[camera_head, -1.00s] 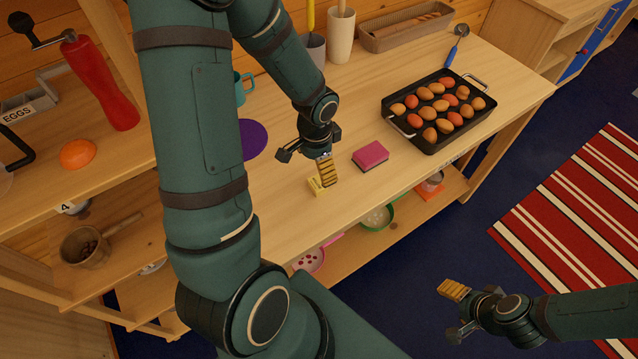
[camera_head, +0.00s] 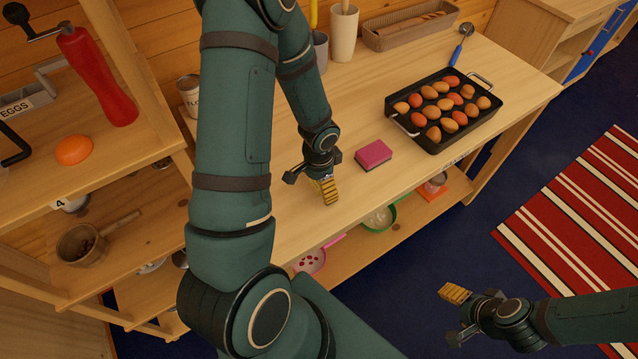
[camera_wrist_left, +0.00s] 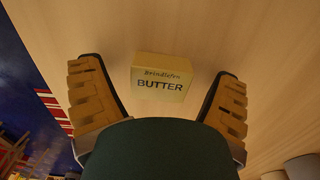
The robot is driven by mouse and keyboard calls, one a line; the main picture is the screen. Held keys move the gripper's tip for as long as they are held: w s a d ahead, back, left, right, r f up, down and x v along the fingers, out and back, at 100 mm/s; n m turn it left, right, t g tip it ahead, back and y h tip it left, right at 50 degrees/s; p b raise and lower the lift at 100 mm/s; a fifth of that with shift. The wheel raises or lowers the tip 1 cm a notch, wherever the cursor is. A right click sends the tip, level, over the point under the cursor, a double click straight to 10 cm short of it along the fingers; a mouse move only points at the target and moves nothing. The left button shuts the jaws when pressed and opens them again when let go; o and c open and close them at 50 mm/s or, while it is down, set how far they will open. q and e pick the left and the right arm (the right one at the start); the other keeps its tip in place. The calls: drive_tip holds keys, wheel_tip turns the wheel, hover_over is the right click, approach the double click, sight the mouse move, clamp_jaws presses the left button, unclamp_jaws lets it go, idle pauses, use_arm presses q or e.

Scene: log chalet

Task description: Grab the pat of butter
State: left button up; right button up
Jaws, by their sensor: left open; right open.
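The pat of butter (camera_wrist_left: 161,78) is a small pale yellow block labelled BUTTER on the wooden counter. In the left wrist view it lies between the two spread fingers of my left gripper (camera_wrist_left: 158,84), with a gap on each side. In the head view my left gripper (camera_head: 311,182) is low over the counter, and it hides most or all of the butter. My left gripper is open and empty. My right gripper (camera_head: 455,315) is open and empty, out over the blue floor at the lower right.
A pink sponge (camera_head: 374,154) lies on the counter (camera_head: 430,60) just right of my left gripper. A black tray of eggs (camera_head: 440,110) is further right. Cups (camera_head: 344,34) and a basket (camera_head: 410,28) stand at the back. Shelves with pans are below.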

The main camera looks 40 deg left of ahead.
use_arm(q)
drive_tip(key=c, duration=1.2)
